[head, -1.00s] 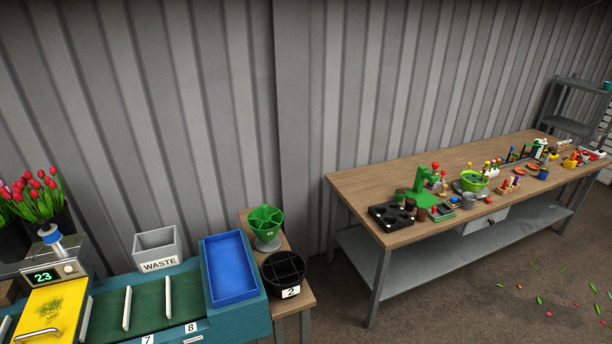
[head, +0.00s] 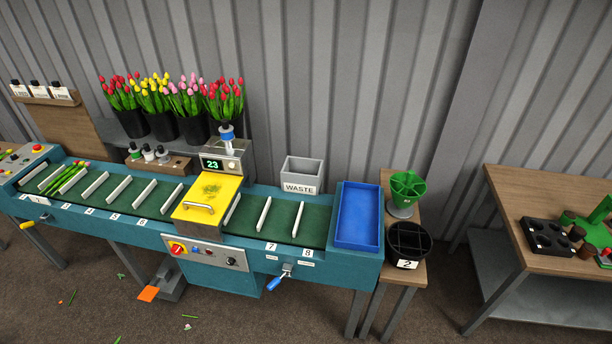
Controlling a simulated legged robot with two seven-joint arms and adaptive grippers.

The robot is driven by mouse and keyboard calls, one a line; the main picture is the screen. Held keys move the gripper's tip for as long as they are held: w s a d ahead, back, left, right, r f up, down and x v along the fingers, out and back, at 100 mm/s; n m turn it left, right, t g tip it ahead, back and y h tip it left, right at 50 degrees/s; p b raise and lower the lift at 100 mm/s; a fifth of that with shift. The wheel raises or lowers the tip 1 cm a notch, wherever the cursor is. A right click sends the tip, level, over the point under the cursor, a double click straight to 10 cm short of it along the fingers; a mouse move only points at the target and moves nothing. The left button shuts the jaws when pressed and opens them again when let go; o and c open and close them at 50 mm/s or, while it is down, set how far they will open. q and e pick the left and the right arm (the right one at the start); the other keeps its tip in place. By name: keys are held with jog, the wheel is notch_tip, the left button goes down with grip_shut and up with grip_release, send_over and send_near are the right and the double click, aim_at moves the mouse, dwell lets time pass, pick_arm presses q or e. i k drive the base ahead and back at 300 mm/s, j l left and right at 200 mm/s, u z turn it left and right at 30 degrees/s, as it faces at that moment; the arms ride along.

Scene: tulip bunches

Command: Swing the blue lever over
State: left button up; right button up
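The blue lever (head: 275,283) sticks out from the front of the teal conveyor machine (head: 320,268), below the slots labelled 7 and 8. Its blue handle points down and to the left from a metal pivot, with a small label on either side above it. The label text is too small to read. Neither of my grippers shows in the head view.
A yellow-handled lever (head: 30,225) is at the machine's left front. An orange pedal (head: 148,293) stands on the floor below. A blue tray (head: 357,215) sits at the right end, beside a black bucket (head: 408,243). A workbench (head: 520,200) stands farther right. Floor in front is mostly clear.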

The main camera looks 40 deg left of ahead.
aim_at(274, 283)
jog(key=u, duration=1.8)
